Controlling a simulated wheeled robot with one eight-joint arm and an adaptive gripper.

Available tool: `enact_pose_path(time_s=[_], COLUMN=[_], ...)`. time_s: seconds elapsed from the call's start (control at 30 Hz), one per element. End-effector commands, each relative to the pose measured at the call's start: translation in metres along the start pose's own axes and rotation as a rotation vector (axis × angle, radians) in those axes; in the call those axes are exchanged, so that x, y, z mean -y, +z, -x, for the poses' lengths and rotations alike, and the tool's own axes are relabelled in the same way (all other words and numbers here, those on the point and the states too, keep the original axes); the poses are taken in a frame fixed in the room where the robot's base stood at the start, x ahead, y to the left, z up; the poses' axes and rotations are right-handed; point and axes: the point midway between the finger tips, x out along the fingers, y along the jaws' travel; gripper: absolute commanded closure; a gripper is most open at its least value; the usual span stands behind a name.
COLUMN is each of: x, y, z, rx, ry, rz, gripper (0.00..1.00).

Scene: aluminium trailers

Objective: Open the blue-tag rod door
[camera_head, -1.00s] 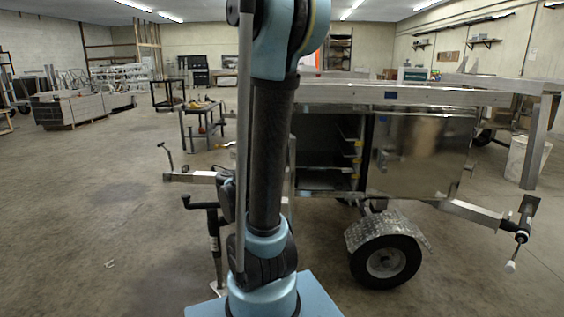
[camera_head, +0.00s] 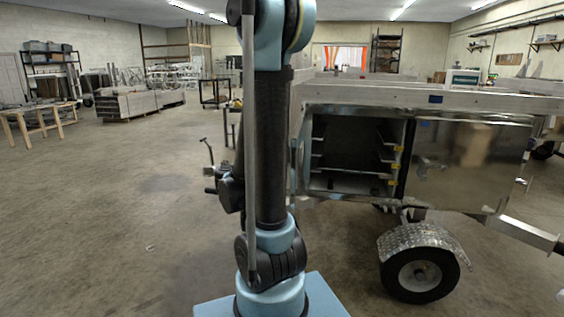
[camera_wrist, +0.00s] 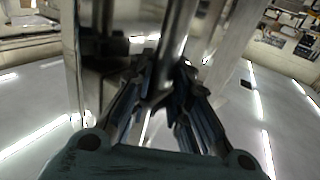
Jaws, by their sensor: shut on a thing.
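In the wrist view, my gripper (camera_wrist: 163,88) is shut on an upright shiny metal rod (camera_wrist: 178,30), with the dark fingers on either side of it. In the head view, my gripper is hidden behind my arm. The aluminium trailer has an open compartment (camera_head: 350,150) with shelves inside. To its right is a shut, mirror-like door panel (camera_head: 465,165). A narrow upright metal edge shows at the compartment's left, partly behind my arm. I cannot tell which door the rod belongs to.
The trailer wheel (camera_head: 420,275) and its tread-plate fender stand low at the right. A drawbar (camera_head: 525,233) juts out at the far right. Floor at the left (camera_head: 110,200) is clear. A wooden table (camera_head: 38,115) and stacked panels (camera_head: 130,104) stand further back.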

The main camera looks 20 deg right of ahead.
Motion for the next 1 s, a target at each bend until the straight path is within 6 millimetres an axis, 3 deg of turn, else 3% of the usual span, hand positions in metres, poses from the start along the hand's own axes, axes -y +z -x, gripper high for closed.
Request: enact_pose_path(time_s=[0.17,0.2,0.27,0.67,1.0], x=[0.000,0.000,0.000,0.000,0.001], y=[-0.002,-0.002,-0.002,-0.001,-0.001], z=[-0.001,-0.001,-0.001,-0.001,0.023], rx=[-0.006,-0.006,-0.005,-0.003,-0.002], ry=[0.001,0.001,0.002,0.001,-0.002], rz=[0.002,0.002,0.001,0.001,0.000], gripper=[1.00,0.74,0.62,0.62,0.62])
